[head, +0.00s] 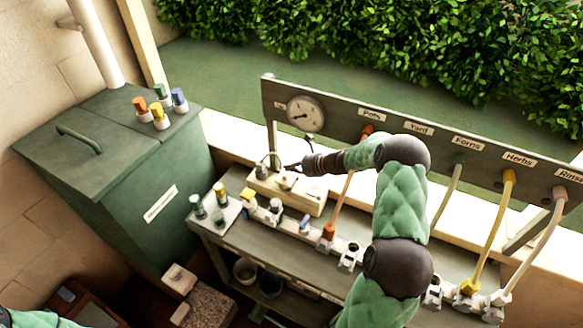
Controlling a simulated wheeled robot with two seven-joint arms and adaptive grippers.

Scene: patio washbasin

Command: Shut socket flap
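A cream socket box (298,197) lies on the grey bench below the gauge board. A grey plug (262,171) with a thin cable stands at its left end. A small white piece (287,181), which may be the flap, shows on its top; I cannot tell whether it is raised or closed. My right gripper (287,167) reaches in from the right, with its thin dark fingertips just above the box, close to this piece. Contact and finger gap are too small to tell. My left gripper is out of view; only a bit of my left arm shows at bottom left.
A board with a gauge (305,114) and labelled hoses runs behind the bench. Several white fittings line the bench front, including one with an orange hose (328,232). A green lidded bin (150,205) stands left, with coloured-cap bottles (159,117) on its lid.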

